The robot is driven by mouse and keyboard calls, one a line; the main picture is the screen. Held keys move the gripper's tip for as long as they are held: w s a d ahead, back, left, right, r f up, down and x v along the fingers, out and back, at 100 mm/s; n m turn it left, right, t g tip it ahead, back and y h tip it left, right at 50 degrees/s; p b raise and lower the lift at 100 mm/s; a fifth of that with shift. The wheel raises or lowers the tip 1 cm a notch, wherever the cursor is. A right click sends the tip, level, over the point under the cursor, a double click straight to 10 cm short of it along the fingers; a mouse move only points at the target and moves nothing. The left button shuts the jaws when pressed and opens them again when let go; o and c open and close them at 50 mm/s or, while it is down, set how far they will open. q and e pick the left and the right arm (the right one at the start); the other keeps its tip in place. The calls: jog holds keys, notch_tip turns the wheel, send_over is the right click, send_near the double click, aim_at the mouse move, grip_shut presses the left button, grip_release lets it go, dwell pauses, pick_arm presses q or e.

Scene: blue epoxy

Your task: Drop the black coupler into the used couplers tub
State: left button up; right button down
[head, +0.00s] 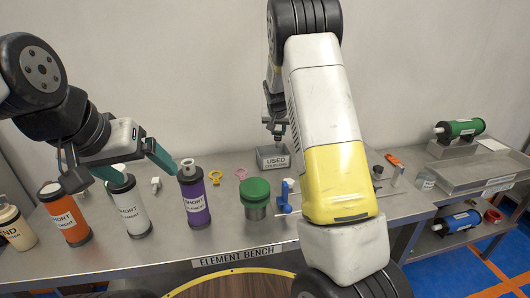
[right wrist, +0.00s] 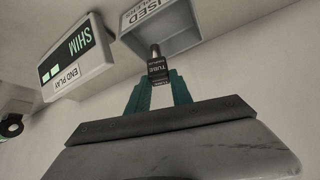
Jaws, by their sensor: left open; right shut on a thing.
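The used couplers tub (head: 273,163) is a small grey box with a label, on the bench against the back wall. It also shows in the right wrist view (right wrist: 190,42). My right gripper (head: 279,134) is over the tub in the head view, partly behind my own arm. My left gripper (head: 147,177) is open and empty near the white and purple cylinders.
Orange (head: 65,213), white (head: 129,207) and purple (head: 194,194) cylinders stand at the bench's left. A green-capped part (head: 255,196) stands mid-bench beside a blue tool (head: 286,196). A "SHIM END PLAY" box (right wrist: 77,58) is near the tub in the wrist view.

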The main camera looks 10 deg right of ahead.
jog(key=c, duration=1.1)
grip_release()
jog(key=shift+o, duration=0.2)
jog(key=v, duration=0.7)
jog(key=shift+s+r, duration=0.2)
jog(key=shift+r, duration=0.1)
jog(key=shift+s+a, duration=0.1)
jog(key=s+a+r+y, duration=0.1)
jog(key=s+r, duration=0.2)
jog(key=s, duration=0.5)
jog(key=s+a+r+n+y, duration=0.1)
jog(key=s+r, duration=0.3)
jog(key=s, duration=0.3)
jog(key=s+a+r+y, duration=0.1)
jog(key=s+r, duration=0.2)
jog(key=s, duration=0.5)
jog(key=s+a+n+y, duration=0.1)
jog(key=s+a+n, duration=0.1)
jog(key=s, duration=1.4)
jog(key=shift+a+n, duration=0.4)
jog(key=shift+a, duration=0.35)
